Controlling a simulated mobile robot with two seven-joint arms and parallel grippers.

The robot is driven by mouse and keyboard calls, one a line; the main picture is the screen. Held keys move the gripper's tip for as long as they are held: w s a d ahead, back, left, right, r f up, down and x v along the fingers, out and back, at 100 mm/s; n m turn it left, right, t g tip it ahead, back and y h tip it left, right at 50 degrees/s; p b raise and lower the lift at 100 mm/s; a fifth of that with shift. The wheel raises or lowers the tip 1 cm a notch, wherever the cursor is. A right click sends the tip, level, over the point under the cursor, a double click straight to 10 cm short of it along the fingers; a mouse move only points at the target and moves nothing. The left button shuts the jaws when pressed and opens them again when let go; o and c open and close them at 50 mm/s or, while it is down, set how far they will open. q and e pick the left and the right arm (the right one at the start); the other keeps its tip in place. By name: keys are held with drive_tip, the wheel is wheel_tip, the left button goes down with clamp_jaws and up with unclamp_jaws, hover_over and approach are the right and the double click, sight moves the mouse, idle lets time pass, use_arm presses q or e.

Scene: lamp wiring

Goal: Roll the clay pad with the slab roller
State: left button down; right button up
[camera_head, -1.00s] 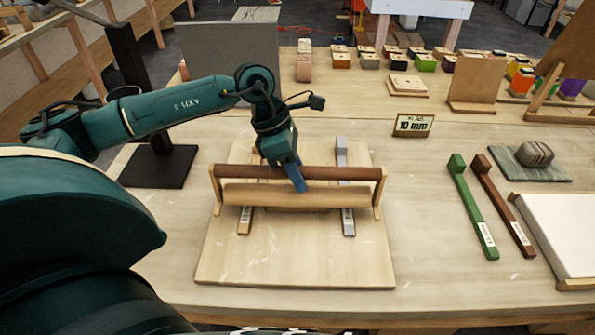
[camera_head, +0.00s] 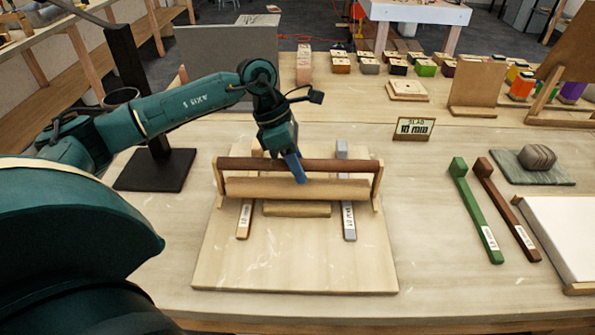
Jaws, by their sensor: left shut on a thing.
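The slab roller (camera_head: 330,189), a pale wooden cylinder in a frame with a brown handle bar (camera_head: 340,165), lies across two guide strips on the wooden board (camera_head: 290,262). The left strip (camera_head: 244,219) is brown and the right strip (camera_head: 348,220) is grey. A tan slab, which looks like the clay pad (camera_head: 297,209), shows between the strips just in front of the roller. The rest of it is hidden under the roller. My left gripper (camera_head: 298,172) is shut on the handle bar from above, near its middle. My right gripper is not in view.
A green strip (camera_head: 475,210) and a dark red strip (camera_head: 507,208) lie to the right, near a white tray (camera_head: 562,232). A sign reading "SLAB 10 mm" (camera_head: 414,128) stands behind. A grey clay lump (camera_head: 538,157) sits on a slate. A black stand (camera_head: 155,170) is at left.

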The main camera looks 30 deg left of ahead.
use_arm(q)
drive_tip(key=shift+w+a+f+b, duration=0.1)
drive_tip(key=shift+w+a+b, duration=0.2)
drive_tip(key=shift+w+a, duration=0.5)
drive_tip(key=shift+w+a+f+b, duration=0.1)
drive_tip(key=shift+w+a+b, duration=0.25)
drive_tip(key=shift+w, duration=0.75)
drive_tip(key=shift+w+a+f+b, duration=0.1)
drive_tip(key=shift+w+a+b, duration=0.1)
drive_tip(key=shift+w+a, duration=0.6)
drive_tip(key=shift+w, duration=0.35)
drive_tip(key=shift+w+a+f+b, duration=0.1)
drive_tip(key=shift+w+a+b, duration=0.15)
drive_tip(key=shift+w+a, duration=0.35)
drive_tip(key=shift+w+a+b, duration=0.25)
drive_tip(key=shift+w, duration=0.55)
